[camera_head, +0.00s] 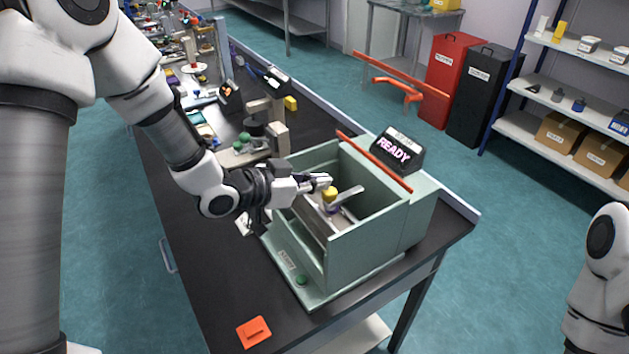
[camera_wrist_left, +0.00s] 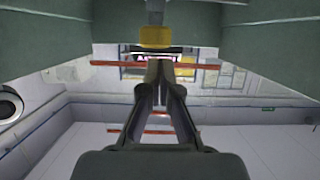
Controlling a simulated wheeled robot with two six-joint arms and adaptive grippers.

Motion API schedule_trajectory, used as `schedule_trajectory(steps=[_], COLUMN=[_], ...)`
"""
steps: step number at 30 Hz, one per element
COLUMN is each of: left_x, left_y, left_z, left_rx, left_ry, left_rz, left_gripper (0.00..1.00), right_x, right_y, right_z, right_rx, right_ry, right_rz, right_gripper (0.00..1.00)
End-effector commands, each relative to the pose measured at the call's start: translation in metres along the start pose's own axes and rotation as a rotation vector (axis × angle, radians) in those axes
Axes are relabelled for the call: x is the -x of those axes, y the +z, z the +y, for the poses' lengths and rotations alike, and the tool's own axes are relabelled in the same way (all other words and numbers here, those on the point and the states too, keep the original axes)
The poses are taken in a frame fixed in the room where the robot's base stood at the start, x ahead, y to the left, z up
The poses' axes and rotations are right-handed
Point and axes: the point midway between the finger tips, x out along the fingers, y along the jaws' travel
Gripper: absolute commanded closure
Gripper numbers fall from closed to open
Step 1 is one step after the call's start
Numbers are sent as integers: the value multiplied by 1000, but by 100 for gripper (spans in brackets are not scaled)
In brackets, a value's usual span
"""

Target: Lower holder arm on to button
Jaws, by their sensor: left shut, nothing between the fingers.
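The green-grey rheometer (camera_head: 368,240) stands on the dark bench with its chamber open at the top. Inside it, a grey holder arm (camera_head: 348,196) slants upward to the right, beside a yellow knob-like part (camera_head: 329,193) with a small purple piece below it. The yellow part also shows in the left wrist view (camera_wrist_left: 155,37), just beyond my fingertips. A green button (camera_head: 301,281) is on the base's front. My left gripper (camera_head: 326,181) is shut and empty, by the yellow part; I cannot tell whether they touch. My right gripper is out of view.
The chamber walls stand close around my left gripper. An orange tag (camera_head: 254,332) lies on the bench's front; other instruments stand farther back.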

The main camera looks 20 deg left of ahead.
Motion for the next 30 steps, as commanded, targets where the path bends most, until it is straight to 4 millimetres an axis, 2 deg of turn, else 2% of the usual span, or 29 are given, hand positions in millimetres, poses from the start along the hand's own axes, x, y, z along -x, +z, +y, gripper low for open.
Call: schedule_trajectory(steps=[5, 12, 18, 24, 30], left_x=[15, 64, 97, 116, 120], left_y=[-1, -2, -2, -1, 0], left_z=[-2, 0, -2, -2, 0], left_rx=[5, 8, 7, 4, 0], left_ry=[-4, 0, -7, -8, 2], left_rz=[2, 9, 9, 3, 1], left_gripper=[100, 100, 100, 100, 100], right_x=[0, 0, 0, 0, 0], right_y=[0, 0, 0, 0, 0], right_z=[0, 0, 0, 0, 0], right_rx=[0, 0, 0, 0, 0], right_ry=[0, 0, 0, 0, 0], right_rz=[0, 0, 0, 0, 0], right_gripper=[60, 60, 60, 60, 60])
